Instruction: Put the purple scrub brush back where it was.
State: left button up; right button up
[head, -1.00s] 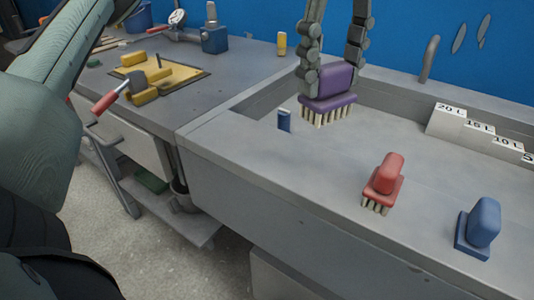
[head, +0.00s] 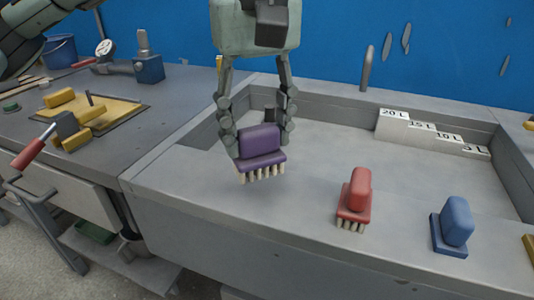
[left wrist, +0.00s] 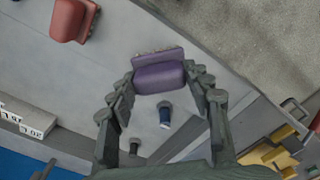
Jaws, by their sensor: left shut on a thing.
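The purple scrub brush (head: 260,148) has a purple block handle and pale bristles that point down. My left gripper (head: 258,140) is shut on its handle and holds it upright, seemingly above the sink's front ledge, left of the red brush. In the left wrist view the purple brush (left wrist: 159,75) sits between the fingertips of my left gripper (left wrist: 160,85). The red scrub brush (head: 355,196) and the blue scrub brush (head: 453,225) stand on the ledge to the right. My right gripper is not in view.
The stone sink (head: 330,115) has numbered steps (head: 405,125) and a grey tap (head: 367,68) at the back. The grey bench (head: 185,100) at left holds a yellow mould and tools.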

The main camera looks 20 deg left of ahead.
aim_at(268, 157)
pick_arm(q)
jog(key=shift+w+d+f, duration=0.2)
jog(key=shift+w+f, duration=0.05)
jog(key=shift+w, duration=0.2)
jog(key=shift+w+d+f, duration=0.2)
jog(key=shift+w+f, duration=0.05)
jog(key=shift+w, duration=0.15)
jog(key=shift+f, duration=0.25)
notch_tip(268, 157, down, 3)
jog(key=shift+f, duration=0.4)
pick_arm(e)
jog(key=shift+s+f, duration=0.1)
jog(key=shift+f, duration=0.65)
